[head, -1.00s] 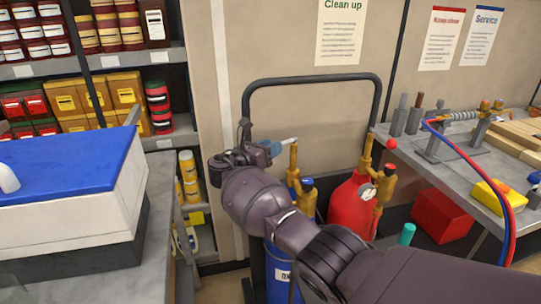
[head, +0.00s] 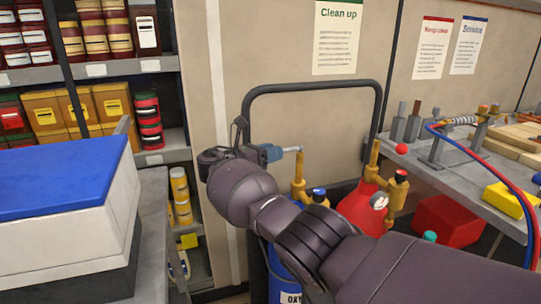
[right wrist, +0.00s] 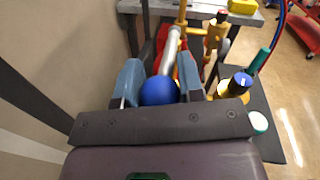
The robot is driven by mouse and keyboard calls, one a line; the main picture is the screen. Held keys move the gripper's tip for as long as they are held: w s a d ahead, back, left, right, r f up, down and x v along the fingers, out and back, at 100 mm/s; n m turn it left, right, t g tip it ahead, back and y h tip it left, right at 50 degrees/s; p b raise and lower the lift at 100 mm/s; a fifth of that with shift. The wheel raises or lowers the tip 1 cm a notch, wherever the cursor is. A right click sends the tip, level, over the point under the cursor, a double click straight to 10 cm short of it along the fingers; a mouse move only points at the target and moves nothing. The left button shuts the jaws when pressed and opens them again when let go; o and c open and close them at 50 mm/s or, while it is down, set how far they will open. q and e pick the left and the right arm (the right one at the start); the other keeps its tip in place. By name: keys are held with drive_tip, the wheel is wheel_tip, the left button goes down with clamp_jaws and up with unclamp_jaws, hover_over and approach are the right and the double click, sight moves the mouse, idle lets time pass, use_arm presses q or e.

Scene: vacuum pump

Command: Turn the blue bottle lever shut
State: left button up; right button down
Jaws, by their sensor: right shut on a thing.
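The blue bottle (head: 281,270) stands low behind my right arm, which hides much of it. Its brass valve (head: 298,175) rises above the arm. A grey lever (head: 290,149) extends left from the valve top to my right gripper (head: 268,153). In the right wrist view, the lever's blue ball knob (right wrist: 159,91) sits between the two grey-blue fingers of my right gripper (right wrist: 158,85), which is shut on it. The metal lever rod (right wrist: 171,52) runs away from the knob towards the brass valve. My left gripper is not in view.
A red bottle (head: 362,208) with a gauge stands to the right of the blue one. A black cart frame (head: 310,87) rises behind both. A workbench (head: 480,188) with hoses is at right; a blue-lidded box (head: 60,180) and shelves (head: 157,138) are at left.

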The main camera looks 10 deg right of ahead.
idle(0.4)
drive_tip(key=c, duration=0.8)
unclamp_jaws()
drive_tip(key=shift+o, duration=0.2)
drive_tip(key=shift+a, duration=0.1)
drive_tip(key=b+v, duration=0.1)
drive_tip(key=v, duration=0.9)
drive_tip(key=shift+a, duration=0.3)
drive_tip(key=shift+s, duration=0.15)
